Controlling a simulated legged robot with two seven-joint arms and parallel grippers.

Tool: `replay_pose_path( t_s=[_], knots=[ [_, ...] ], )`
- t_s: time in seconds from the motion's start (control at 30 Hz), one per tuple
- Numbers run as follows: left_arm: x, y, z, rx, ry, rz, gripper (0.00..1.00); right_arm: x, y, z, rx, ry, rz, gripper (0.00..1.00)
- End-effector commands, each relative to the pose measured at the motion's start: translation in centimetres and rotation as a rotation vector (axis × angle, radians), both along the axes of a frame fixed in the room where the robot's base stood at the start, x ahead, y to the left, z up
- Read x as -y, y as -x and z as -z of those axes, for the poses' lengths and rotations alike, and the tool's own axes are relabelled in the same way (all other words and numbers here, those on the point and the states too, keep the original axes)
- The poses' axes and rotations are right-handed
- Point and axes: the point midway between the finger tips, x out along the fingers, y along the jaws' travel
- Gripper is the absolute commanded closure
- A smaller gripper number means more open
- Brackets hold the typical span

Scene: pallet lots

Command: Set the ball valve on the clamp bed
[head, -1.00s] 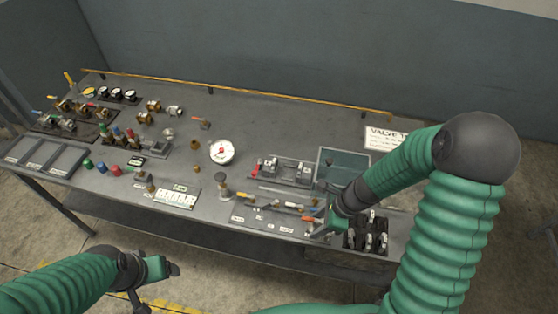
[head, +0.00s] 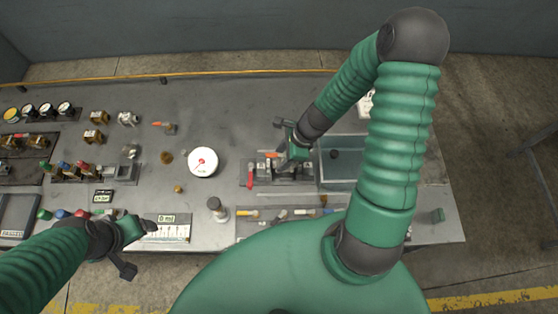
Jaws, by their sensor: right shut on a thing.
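My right gripper (head: 285,160) is shut on a ball valve, whose orange handle (head: 272,155) sticks out to the left of the fingers. The valve's body is mostly hidden by the gripper. The clamp bed (head: 262,183) is a grey fixture with a red lever (head: 250,175) at its left end. The gripper and valve are over the bed's middle; I cannot tell whether the valve touches it. My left gripper (head: 138,247) is open and empty at the bench's front edge, its fingers spread apart.
A glass-sided tank (head: 340,182) stands just right of the clamp bed. The bench behind the bed is clear.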

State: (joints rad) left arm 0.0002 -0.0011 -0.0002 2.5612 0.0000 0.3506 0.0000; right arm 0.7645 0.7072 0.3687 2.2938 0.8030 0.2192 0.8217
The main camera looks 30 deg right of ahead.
Motion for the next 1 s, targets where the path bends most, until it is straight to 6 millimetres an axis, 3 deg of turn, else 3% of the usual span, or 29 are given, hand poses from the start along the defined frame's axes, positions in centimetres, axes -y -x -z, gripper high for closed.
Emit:
replay_pose_path(
  t_s=[0.3,0.77,0.8,0.93,1.0],
  knots=[
    [0.0,-0.1,0.3,0.001,0.0,0.001,0.24,-0.3,-0.4,4.9,-0.002,0.001,-0.004,1.0],
    [0.0,-0.1,0.9,0.001,0.0,0.0,0.24,-0.1,-0.4,5.8,-0.001,0.003,-0.003,1.0],
    [0.0,-0.1,0.8,0.001,0.0,0.0,0.24,-0.1,-0.4,5.8,-0.002,0.003,-0.002,0.5],
    [0.0,-0.1,0.7,0.001,0.0,0.0,0.24,-0.1,-0.3,5.7,-0.001,0.003,-0.003,0.33],
    [0.0,-0.1,0.7,0.001,0.0,0.001,0.24,-0.1,-0.3,5.6,0.0,0.002,-0.003,0.31]
  ],
)
